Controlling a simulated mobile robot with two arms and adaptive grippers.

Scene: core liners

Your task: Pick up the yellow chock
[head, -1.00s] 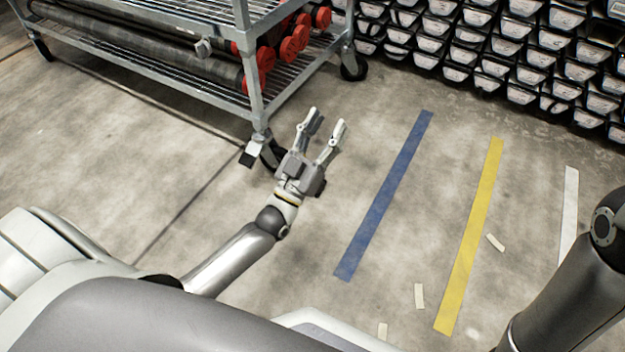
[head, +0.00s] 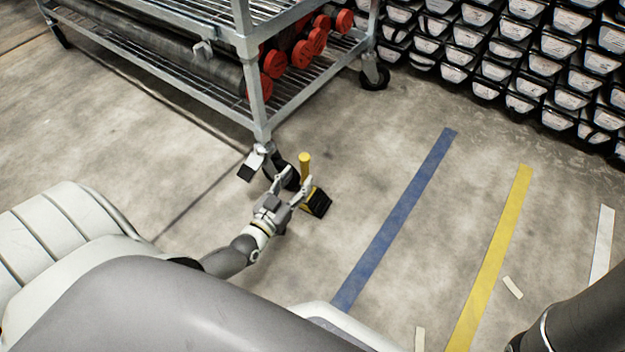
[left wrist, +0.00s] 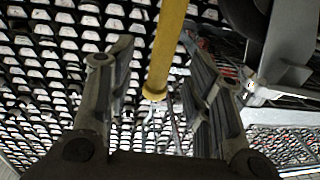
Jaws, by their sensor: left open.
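The yellow chock (head: 318,203) sits on the floor by the front caster of the metal cart. It has a dark ribbed wedge and an upright yellow post (head: 305,166). My left gripper (head: 294,187) is at the chock, with its fingers open toward the post. In the left wrist view, the yellow post (left wrist: 168,48) comes down from the top between the two spread fingers of my left gripper (left wrist: 160,85), and I see no finger closed on it. The gripper hides part of the chock. My right gripper is out of view.
The metal cart (head: 262,100) with dark tubes and red end caps (head: 272,64) stands just behind the chock. Its caster (head: 285,173) is close to my left gripper. Racks of black bins (head: 500,60) line the back. The taped floor to the right is clear.

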